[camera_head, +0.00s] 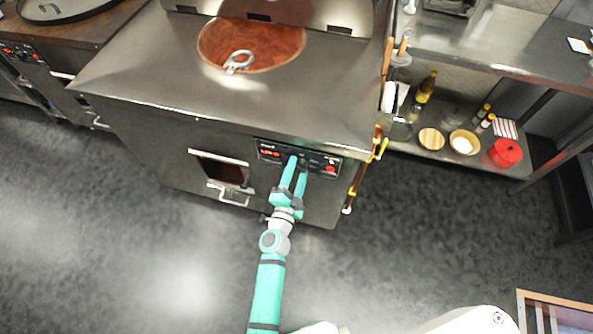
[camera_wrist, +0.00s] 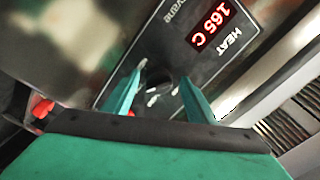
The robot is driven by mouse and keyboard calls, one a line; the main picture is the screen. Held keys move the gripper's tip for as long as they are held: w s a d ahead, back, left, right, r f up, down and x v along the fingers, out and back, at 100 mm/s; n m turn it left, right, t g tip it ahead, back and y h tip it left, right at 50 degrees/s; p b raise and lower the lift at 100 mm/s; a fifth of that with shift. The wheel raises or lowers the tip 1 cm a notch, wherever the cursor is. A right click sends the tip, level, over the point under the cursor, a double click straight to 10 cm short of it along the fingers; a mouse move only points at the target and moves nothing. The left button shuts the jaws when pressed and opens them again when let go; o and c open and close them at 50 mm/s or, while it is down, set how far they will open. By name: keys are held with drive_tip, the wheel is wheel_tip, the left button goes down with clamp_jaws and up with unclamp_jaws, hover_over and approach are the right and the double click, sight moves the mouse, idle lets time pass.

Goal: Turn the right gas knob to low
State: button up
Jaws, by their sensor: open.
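The black control panel (camera_head: 268,152) is on the front of the steel tandoor (camera_head: 150,140). The wrist view shows the panel (camera_wrist: 185,65) close up, with a red "165 C" display (camera_wrist: 209,25) and the word HEAT. A small dark knob (camera_wrist: 157,88) with pale marks sits between my fingertips. My gripper (camera_head: 297,161) is open at the panel, its teal fingers on either side of the knob in the wrist view (camera_wrist: 162,74). I cannot tell whether the fingers touch it. My fingers hide part of the panel in the head view. The knob's setting is not readable.
A tandoor door with a handle (camera_head: 228,197) lies left of my gripper. Long tools (camera_head: 362,180) hang at the tandoor's right corner. A shelf (camera_head: 480,165) with bottles and bowls stands right. The floor in front is clear.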

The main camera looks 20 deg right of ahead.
drive_tip(key=v, duration=1)
drive_tip(key=shift+s+a, duration=0.2)
drive_tip(key=shift+s, duration=0.2)
drive_tip(key=shift+a, duration=0.1)
drive_tip(key=s+a+r+n+y, duration=0.3)
drive_tip(key=s+n, duration=0.3)
drive_tip(key=s, duration=0.3)
drive_tip(key=s+a+r+n+y, duration=0.3)
drive_tip(key=s+a+r+n, duration=0.1)
drive_tip(key=s, duration=0.4)
drive_tip(key=s+a+r+n+y, duration=0.3)
drive_tip(key=s+r+n+y, duration=0.1)
drive_tip(key=s+n, duration=0.4)
drive_tip(key=shift+s+a+r+n, duration=0.3)
drive_tip(key=shift+s+r+n, duration=0.1)
drive_tip(key=shift+s, duration=0.4)
